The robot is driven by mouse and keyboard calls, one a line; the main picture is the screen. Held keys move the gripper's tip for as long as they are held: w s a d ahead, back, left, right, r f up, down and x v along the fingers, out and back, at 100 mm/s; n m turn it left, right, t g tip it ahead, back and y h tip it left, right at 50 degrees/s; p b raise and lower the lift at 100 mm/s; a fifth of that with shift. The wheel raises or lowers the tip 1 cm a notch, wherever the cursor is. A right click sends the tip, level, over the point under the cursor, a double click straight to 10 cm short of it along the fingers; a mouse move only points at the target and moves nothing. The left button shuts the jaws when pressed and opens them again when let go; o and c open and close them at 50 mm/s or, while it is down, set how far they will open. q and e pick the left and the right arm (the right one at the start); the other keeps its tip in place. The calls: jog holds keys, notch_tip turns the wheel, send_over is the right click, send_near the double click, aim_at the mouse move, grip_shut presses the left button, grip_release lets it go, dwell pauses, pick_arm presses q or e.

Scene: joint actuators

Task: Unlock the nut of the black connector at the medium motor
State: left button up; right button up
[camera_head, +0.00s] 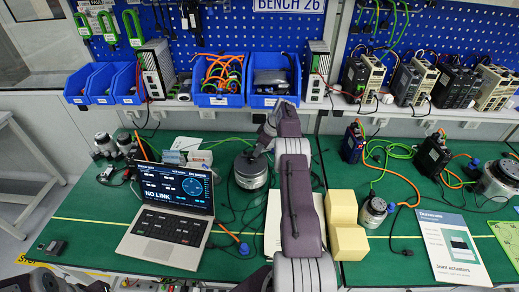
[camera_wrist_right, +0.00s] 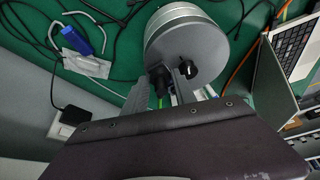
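A round grey motor (camera_head: 251,172) stands on the green bench mat, behind and to the right of the laptop. It also shows in the right wrist view (camera_wrist_right: 188,42), with a black connector (camera_wrist_right: 160,77) and a green cable at its lower edge. A black round knob (camera_wrist_right: 188,69) is beside the connector. My right gripper (camera_wrist_right: 163,82) is at the motor's near edge, its fingers apart on either side of the connector; contact cannot be told. In the head view, my right gripper (camera_head: 254,153) is by the motor's top. A dark part at the bottom left seems to be my left gripper (camera_head: 88,286), its fingers unclear.
A laptop (camera_head: 172,205) reads NO LINK. Yellow blocks (camera_head: 348,228), another motor (camera_head: 375,212) and a leaflet (camera_head: 452,247) are right of my arm. Loose cables lie around the motor. Blue bins (camera_head: 217,82) stand behind on a shelf.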

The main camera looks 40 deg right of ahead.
jog(key=b+v, duration=0.1)
jog(key=v, duration=0.8)
